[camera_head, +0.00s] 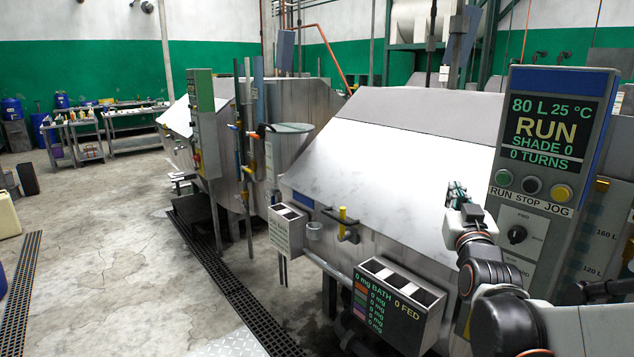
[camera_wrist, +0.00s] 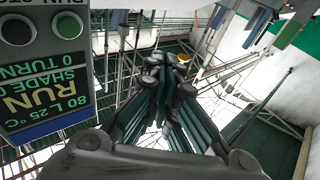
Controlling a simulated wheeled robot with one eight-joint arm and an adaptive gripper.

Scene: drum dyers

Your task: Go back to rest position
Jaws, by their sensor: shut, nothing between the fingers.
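My gripper (camera_head: 457,193) is raised in front of the drum machine's pale sloped hood, just left of the control panel (camera_head: 540,150). It is shut and empty, and touches nothing that I can see. In the wrist view the dark fingers of my gripper (camera_wrist: 166,85) point away from the camera, close together. The panel shows RUN, 80 L, 25 °C, SHADE 0 and 0 TURNS. The panel also shows upside down at the left of the wrist view (camera_wrist: 45,85).
Green, black and yellow buttons (camera_head: 532,185) sit below the screen. A compartmented box (camera_head: 400,300) reading BATH 0 FED hangs on the machine front. A second machine (camera_head: 290,110) stands behind. Open concrete floor (camera_head: 100,230) with drain grates lies left. Work tables (camera_head: 130,130) stand at the back left.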

